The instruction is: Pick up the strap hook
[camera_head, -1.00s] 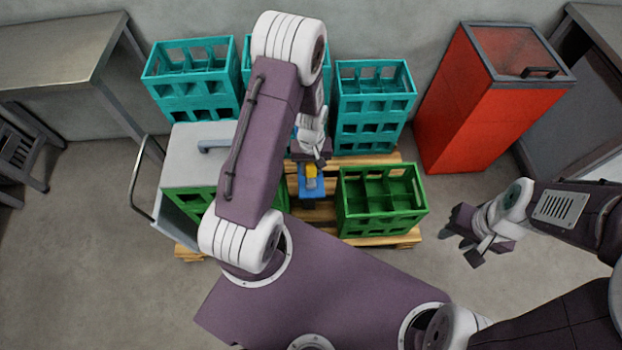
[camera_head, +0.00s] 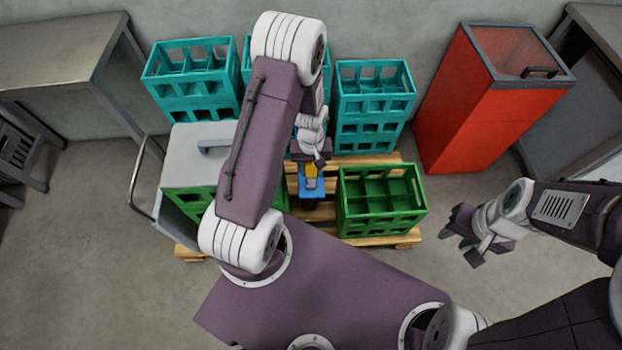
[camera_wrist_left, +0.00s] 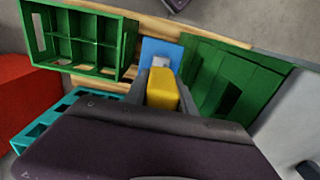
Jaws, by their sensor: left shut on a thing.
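The strap hook appears to be the small yellow block (camera_head: 311,171); no hook shape can be made out. My left gripper (camera_head: 314,163) points down and is shut on it. In the left wrist view the yellow block (camera_wrist_left: 162,88) sits between the two dark fingers, its lower part hidden by the gripper body. Just beyond it is a blue piece (camera_head: 313,194) with a small grey part on it; I cannot tell whether the yellow block touches them. My right gripper (camera_head: 462,248) is open and empty, off to the right above the floor.
A green crate (camera_head: 382,228) stands close right of the blue piece on a wooden pallet (camera_head: 375,241). Another green crate (camera_head: 190,205) is to the left, partly behind my arm. Teal crates (camera_head: 372,110) stand behind. A red cabinet (camera_head: 470,110) is at the back right.

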